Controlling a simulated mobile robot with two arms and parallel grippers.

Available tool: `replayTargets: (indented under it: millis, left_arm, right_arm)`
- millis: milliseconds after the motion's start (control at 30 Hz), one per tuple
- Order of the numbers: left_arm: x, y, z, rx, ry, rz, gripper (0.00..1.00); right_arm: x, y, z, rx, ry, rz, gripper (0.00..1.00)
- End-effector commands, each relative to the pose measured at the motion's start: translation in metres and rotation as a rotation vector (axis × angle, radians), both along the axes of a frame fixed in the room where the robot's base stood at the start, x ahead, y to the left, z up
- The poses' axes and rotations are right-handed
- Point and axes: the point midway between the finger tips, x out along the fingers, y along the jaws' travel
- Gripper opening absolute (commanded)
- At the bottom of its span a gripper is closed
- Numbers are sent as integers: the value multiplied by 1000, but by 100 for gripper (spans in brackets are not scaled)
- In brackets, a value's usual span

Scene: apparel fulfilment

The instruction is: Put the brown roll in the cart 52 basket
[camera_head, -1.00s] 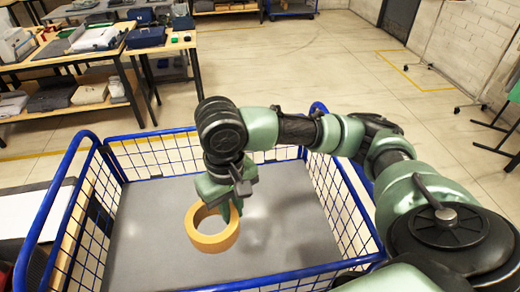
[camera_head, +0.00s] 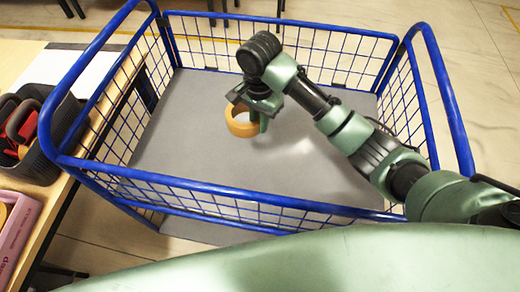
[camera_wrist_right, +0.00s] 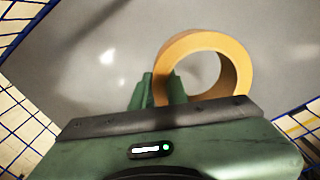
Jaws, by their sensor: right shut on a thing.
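The brown roll (camera_head: 242,120) is a tan ring of tape. My right gripper (camera_head: 259,118) is shut on one side of its wall and holds it inside the blue wire cart basket (camera_head: 340,55), above the grey floor of the basket. In the right wrist view the roll (camera_wrist_right: 238,60) shows its open ring, with the green fingertips (camera_wrist_right: 160,88) at its left edge. I cannot tell whether the roll touches the basket floor. No cart number is readable. My left gripper is not in view.
The basket floor (camera_head: 190,150) is otherwise empty, with blue rails and mesh walls around it. At the left, a wooden table (camera_head: 45,215) holds a dark bin (camera_head: 35,165) with red items and a pink box (camera_head: 15,235).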

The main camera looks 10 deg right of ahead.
Motion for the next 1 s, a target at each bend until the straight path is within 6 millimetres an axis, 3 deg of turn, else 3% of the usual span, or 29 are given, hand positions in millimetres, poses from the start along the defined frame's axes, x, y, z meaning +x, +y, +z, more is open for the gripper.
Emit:
replayTargets:
  millis: [200, 400, 633, 800, 1000]
  left_arm:
    - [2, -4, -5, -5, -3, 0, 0]
    - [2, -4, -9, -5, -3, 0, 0]
    - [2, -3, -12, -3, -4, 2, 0]
    - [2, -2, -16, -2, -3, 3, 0]
    - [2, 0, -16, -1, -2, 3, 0]
  right_arm:
    - [-1, -2, -61, -5, 4, 0, 0]
    - [-1, -2, -103, -4, 1, 1, 0]
    - [-1, -1, -123, -3, 0, 2, 0]
    - [-1, -1, -150, -4, 1, 2, 0]
    - [0, -1, -158, -1, -1, 2, 0]
